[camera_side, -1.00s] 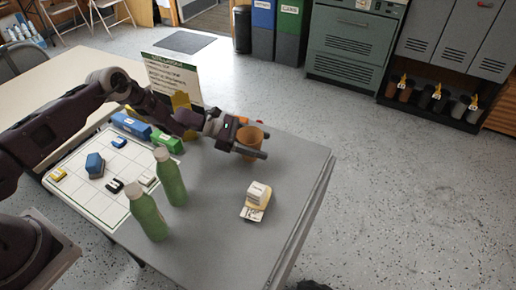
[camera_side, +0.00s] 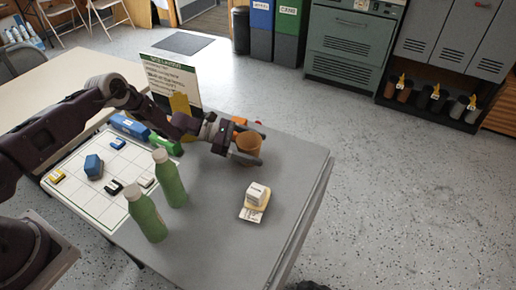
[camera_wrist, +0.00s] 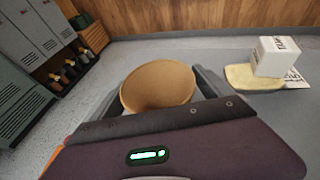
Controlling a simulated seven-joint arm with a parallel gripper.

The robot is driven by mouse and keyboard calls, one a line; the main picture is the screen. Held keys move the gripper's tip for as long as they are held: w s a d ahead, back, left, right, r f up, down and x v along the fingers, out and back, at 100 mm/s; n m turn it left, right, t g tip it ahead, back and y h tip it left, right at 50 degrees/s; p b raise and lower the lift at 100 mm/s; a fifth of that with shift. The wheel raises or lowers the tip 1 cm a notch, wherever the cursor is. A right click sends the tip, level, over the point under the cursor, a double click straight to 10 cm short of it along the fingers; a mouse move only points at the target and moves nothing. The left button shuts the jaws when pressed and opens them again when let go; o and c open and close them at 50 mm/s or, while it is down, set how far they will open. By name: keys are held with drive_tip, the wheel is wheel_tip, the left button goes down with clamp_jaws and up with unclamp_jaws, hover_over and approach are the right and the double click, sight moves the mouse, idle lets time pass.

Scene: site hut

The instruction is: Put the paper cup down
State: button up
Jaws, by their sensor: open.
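The brown paper cup (camera_side: 249,144) is at the far part of the grey table, between the fingers of my gripper (camera_side: 250,146). In the wrist view the cup (camera_wrist: 158,87) shows its round brown end, and the near palm hides its lower part. A finger of my gripper stands on each side of it, with a gap visible on the right. The gripper is open around the cup. I cannot tell for sure whether the cup's base rests on the table.
Two green bottles (camera_side: 170,180) stand on the table near a white grid board (camera_side: 90,195) with small blocks. A white box on a yellow sponge (camera_side: 257,196) lies to the right. A sign (camera_side: 172,80) stands behind the arm. The table's front right is clear.

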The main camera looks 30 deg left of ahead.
drive_tip(key=v, duration=1.1)
drive_tip(key=s+d+r+m+g+y, duration=0.25)
drive_tip(key=s+r+m, duration=0.35)
drive_tip(key=r, duration=0.6)
drive_tip(key=s+d+r+m+g+y, duration=0.25)
drive_tip(key=s+r+m, duration=0.45)
drive_tip(key=r, duration=0.5)
drive_tip(key=s+a+r+m+t+y, duration=0.1)
drive_tip(key=s+a+r+m+y, duration=0.1)
drive_tip(key=s, duration=0.6)
drive_tip(key=s+a+r+m+t+y, duration=0.1)
drive_tip(key=s+r+m+t+y, duration=0.1)
drive_tip(key=s, duration=0.6)
drive_tip(key=s+a+r+m+t+y, duration=0.2)
drive_tip(key=s+r+m+y, duration=0.1)
drive_tip(key=s, duration=0.6)
drive_tip(key=shift+a+r+m+y, duration=0.15)
drive_tip(key=shift+a+m+y, duration=0.25)
drive_tip(key=shift+m, duration=0.8)
drive_tip(key=shift+s+d, duration=0.1)
